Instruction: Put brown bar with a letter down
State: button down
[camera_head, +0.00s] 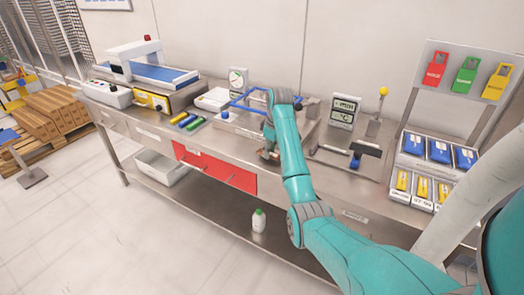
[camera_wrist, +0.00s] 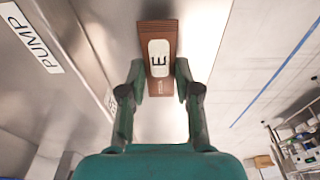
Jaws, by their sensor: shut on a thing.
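The brown bar (camera_wrist: 158,84) shows in the wrist view, with a pale label that bears the letter E. My gripper (camera_wrist: 160,85) is shut on it, one finger on each side of its near half. In the head view my gripper (camera_head: 268,152) is over the steel workbench (camera_head: 225,145), near its front edge, left of the black-handled tool. The bar is mostly hidden there, and I cannot tell whether it touches the bench top.
A display (camera_head: 344,112) and a black-handled tool (camera_head: 362,152) are to the right. Blue and yellow packs (camera_head: 438,150) sit in trays at far right. Red drawers (camera_head: 215,167) are below the bench top. Several coloured bars (camera_head: 187,121) lie left.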

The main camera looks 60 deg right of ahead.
jog(key=shift+f, duration=0.5)
jog(key=shift+f, duration=0.15)
jog(key=c, duration=0.8)
grip_release()
